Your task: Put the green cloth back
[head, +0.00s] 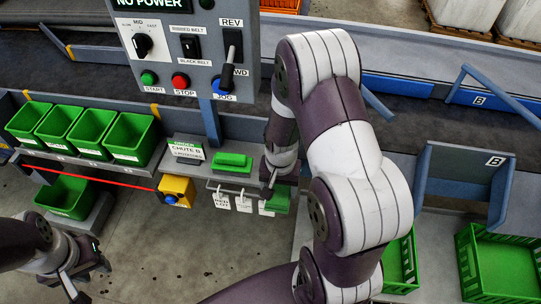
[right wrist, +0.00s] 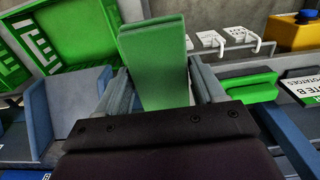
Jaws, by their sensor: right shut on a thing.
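A folded green cloth (right wrist: 153,62) is clamped between the two fingers of my right gripper (right wrist: 163,88) in the right wrist view. In the head view the cloth (head: 279,201) hangs below my right gripper (head: 270,182), at the right end of the small grey shelf (head: 212,182). My forearm hides part of that gripper. My left gripper (head: 86,276) is empty and looks open at the lower left.
White tags (head: 243,203) hang on hooks under the shelf. A yellow box with a blue button (head: 176,190) and a Chute B sign (head: 186,150) are left of it. Green bins (head: 128,138) line the left; a control panel (head: 188,50) stands behind. Green crates (head: 500,265) are at right.

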